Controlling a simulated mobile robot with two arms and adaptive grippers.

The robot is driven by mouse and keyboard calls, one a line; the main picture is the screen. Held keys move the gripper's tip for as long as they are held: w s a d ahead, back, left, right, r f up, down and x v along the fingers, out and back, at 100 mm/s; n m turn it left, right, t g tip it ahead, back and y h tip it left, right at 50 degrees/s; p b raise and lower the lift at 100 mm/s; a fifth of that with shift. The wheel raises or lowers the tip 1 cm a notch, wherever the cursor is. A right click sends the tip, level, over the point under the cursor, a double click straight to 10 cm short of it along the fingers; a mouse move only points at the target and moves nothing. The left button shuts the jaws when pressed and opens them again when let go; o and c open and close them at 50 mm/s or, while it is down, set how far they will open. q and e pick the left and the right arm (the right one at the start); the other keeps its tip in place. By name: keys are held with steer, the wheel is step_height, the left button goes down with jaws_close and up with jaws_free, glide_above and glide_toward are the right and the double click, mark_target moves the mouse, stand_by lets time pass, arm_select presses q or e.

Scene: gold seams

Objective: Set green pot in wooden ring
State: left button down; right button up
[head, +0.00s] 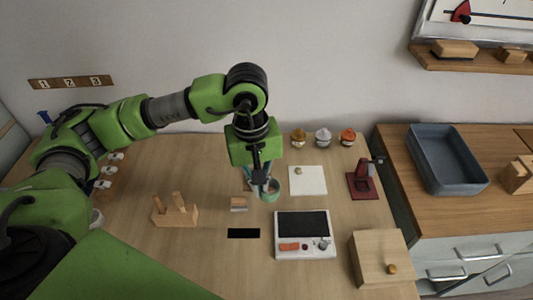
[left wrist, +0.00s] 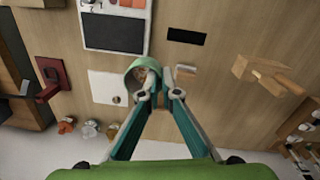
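The green pot (head: 271,196) is a small pale green vessel at my left gripper's fingertips, over the middle of the table. In the left wrist view its rounded rim (left wrist: 137,64) opens toward the camera, with something brownish inside. My left gripper (left wrist: 158,95) has one finger inside the pot and one outside, apparently closed on its wall. The same left gripper (head: 266,186) points down in the head view. The pot looks raised above the table. I cannot make out a wooden ring; it may be hidden behind the gripper or pot. My right gripper is not in view.
A white square (head: 308,180) and a dark-screened device (head: 304,235) lie near the pot. A small wood-and-grey block (head: 238,204) and a wooden peg holder (head: 176,215) are left. A red stand (head: 362,184) and wooden box (head: 381,258) are right. Three jars (head: 322,137) stand behind.

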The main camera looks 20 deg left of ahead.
arm_select(q)
steer(key=shift+w+a+f+n+y+p, duration=0.3)
steer(key=shift+w+a+f+n, duration=1.15)
steer(key=shift+n, duration=2)
steer(key=shift+w+a+f+n+y+p, duration=0.1)
steer(key=shift+w+a+f+n+p, duration=0.6)
steer(key=shift+w+n, duration=2.05)
steer(key=shift+w+a+f+n+y+p, duration=0.35)
steer(key=shift+w+f+n, duration=0.95)
steer(key=shift+n, duration=2.8)
step_height(320, 180, down, 2)
steer(key=shift+s+a+b, duration=0.1)
steer(key=shift+a+b, duration=0.05)
steer(key=shift+b, duration=0.55)
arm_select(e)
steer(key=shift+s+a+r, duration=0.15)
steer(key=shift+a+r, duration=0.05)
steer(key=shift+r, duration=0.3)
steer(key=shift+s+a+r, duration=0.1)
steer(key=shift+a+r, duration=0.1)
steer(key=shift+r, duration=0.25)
arm_select(q)
steer(key=shift+f+b, duration=0.2)
steer(key=shift+b, duration=0.1)
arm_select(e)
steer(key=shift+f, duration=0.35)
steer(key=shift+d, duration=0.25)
